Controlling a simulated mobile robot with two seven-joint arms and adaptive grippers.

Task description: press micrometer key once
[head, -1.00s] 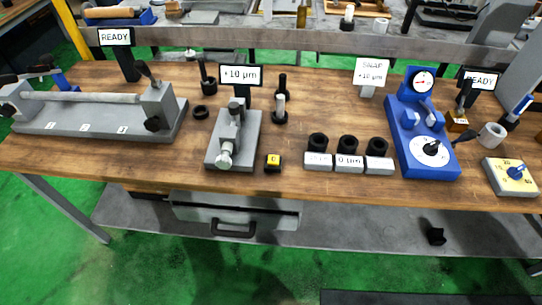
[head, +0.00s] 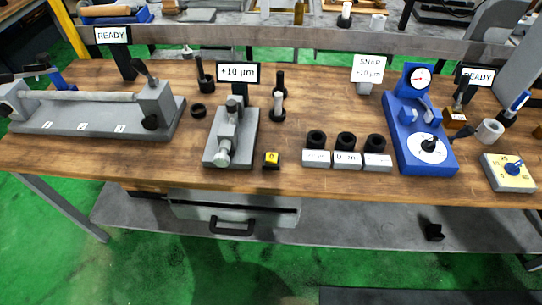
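The micrometer (head: 231,139) is a grey bench fixture with a silver spindle and thimble, standing left of the middle of the table. Its display (head: 238,73) stands behind it and reads "+10 µm". A small black key with a yellow top (head: 271,159) sits on the wood just right of the micrometer's front end. Nothing touches it. Neither of my grippers shows in the head view.
Right of the key are light blocks with black rings (head: 345,150), a blue dial gauge (head: 420,140) and a yellow dial box (head: 508,172). A long grey centre fixture (head: 90,122) fills the left. Wood in front of the key is clear.

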